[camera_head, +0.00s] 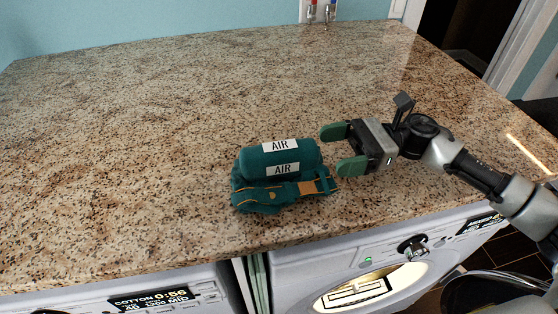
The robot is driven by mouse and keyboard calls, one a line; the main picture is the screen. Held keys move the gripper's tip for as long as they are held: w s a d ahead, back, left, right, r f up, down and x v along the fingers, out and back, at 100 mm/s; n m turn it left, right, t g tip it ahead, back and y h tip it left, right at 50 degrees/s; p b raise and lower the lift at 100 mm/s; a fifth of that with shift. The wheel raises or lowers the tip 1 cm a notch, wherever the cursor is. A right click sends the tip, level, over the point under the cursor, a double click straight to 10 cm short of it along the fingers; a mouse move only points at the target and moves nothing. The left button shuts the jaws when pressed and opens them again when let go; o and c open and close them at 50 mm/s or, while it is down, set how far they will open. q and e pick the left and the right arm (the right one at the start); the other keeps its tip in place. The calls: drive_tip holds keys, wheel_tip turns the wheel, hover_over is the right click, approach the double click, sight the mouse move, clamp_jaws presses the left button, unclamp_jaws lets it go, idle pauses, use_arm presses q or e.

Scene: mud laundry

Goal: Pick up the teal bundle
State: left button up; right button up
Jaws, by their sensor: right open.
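The teal bundle (262,192) lies on the granite countertop (140,130), near its front edge. It looks like teal fabric with orange trim, and a teal roll with two white "AIR" labels forms its upper part. My right gripper (336,150) comes in from the right, with green fingertips apart and pointing left. The fingertips are just right of the bundle's right end, and nothing is between them. The lower fingertip looks very close to the bundle; I cannot tell if they touch. My left gripper does not show.
Taps (320,12) stand at the back wall. The counter's left and back are clear. A dark doorway is at upper right.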

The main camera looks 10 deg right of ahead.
sight(311, 150)
drive_tip(key=shift+w+a, duration=0.15)
drive_tip(key=shift+a, duration=0.15)
drive_tip(key=a+p, duration=0.4)
drive_tip(key=shift+w+r, duration=0.15)
drive_tip(key=shift+r, duration=0.05)
drive_tip(key=shift+a+f, duration=0.1)
drive_tip(key=shift+a, duration=0.25)
drive_tip(key=shift+a+f, duration=0.1)
drive_tip(key=shift+a, duration=0.05)
drive_tip(key=c, duration=1.1)
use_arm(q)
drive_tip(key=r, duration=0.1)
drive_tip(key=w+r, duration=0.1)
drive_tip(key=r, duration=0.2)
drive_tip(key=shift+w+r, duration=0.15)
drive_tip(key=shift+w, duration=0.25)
